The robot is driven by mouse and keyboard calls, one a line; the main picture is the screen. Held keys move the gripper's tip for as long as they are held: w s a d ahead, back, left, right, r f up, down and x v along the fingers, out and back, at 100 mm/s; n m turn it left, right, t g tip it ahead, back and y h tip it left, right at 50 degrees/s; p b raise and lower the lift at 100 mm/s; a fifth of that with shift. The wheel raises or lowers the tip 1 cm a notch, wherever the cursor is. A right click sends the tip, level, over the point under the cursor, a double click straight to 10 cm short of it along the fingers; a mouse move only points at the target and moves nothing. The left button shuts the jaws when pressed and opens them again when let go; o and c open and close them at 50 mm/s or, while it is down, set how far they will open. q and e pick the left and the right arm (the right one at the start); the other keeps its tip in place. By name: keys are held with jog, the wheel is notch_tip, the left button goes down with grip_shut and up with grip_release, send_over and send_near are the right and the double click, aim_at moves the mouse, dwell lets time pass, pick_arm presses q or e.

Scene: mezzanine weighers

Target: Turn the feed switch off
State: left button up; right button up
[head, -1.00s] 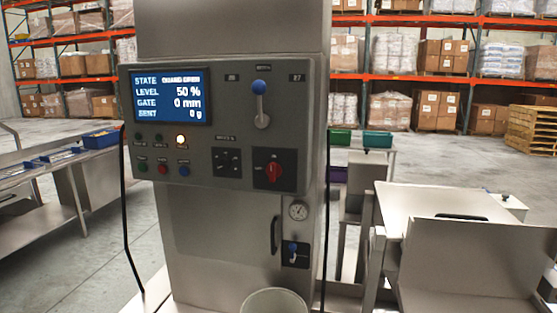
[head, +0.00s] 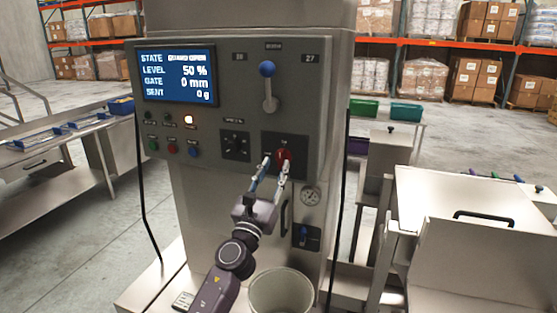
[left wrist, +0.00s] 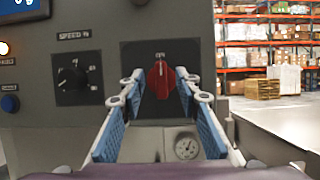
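A red rotary switch (head: 284,156) sits on a black square plate at the lower right of the grey control panel. It also shows in the left wrist view (left wrist: 160,79), with its handle roughly upright. Its small label is too small to read. My left gripper (head: 275,165) is open in front of the switch. In the left wrist view its blue-padded fingers (left wrist: 160,90) are spread left and right of the switch, with a gap on both sides. The fingertips' distance from the plate is hard to tell. My right gripper is not in view.
The screen (head: 178,74) reads guard open, level 50 %, gate 0 mm, sent 0 g. A blue-knobbed lever (head: 268,86) stands above the switch. A speed dial (head: 236,147) is left of it. A gauge (head: 310,196) and a bucket (head: 281,292) are below.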

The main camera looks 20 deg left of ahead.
aim_at(280, 158)
pick_arm(q)
jog(key=shift+x, duration=1.6)
jog(key=shift+f, duration=0.1)
jog(key=shift+w, duration=0.1)
grip_shut()
